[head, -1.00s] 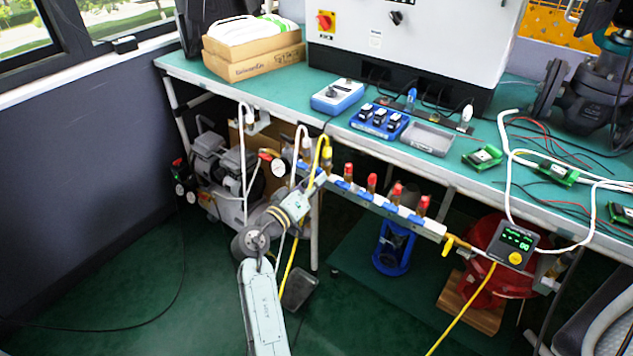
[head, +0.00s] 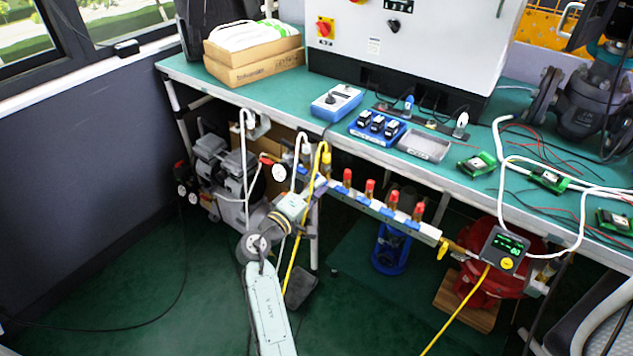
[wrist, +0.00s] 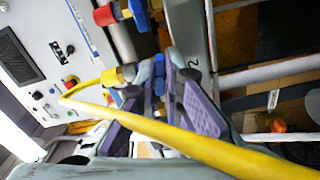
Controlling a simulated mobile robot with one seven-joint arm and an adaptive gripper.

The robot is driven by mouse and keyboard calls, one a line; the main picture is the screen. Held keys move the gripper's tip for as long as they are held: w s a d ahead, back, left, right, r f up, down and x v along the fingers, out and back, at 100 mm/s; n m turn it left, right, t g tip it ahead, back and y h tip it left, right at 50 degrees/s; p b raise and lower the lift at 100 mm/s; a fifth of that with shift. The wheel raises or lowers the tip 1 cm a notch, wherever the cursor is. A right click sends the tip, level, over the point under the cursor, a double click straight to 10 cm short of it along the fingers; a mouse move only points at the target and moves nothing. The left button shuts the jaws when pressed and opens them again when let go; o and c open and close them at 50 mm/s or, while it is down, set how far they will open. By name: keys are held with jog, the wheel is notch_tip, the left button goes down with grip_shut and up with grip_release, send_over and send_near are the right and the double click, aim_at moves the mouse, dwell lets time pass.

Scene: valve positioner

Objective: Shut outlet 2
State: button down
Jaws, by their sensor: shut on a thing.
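The manifold (head: 400,222) runs under the bench's front edge with several outlets that have blue handles. My gripper (head: 312,190) is at its left part, under the white and yellow hoses. In the wrist view its purple-padded fingers (wrist: 160,70) are shut on a small blue handle (wrist: 159,82), mostly hidden between them. A label "2" (wrist: 194,64) shows beside the fingers. The yellow hose (wrist: 190,143) crosses close in front of the gripper and joins a brass fitting beside the fingers. A neighbouring outlet has a red cap (wrist: 104,15) and a blue handle (wrist: 140,14).
The yellow hose also hangs beside my arm in the head view (head: 291,262). Red-capped outlets (head: 370,188) continue to the right, ending near a small gauge with a green display (head: 506,246). A compressor (head: 215,165) stands left under the bench.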

jog(key=shift+r+n+p, duration=0.15)
jog(key=shift+n+p, duration=0.75)
jog(key=shift+n, duration=0.7)
jog(key=c, duration=1.7)
grip_release()
jog(key=v, duration=1.2)
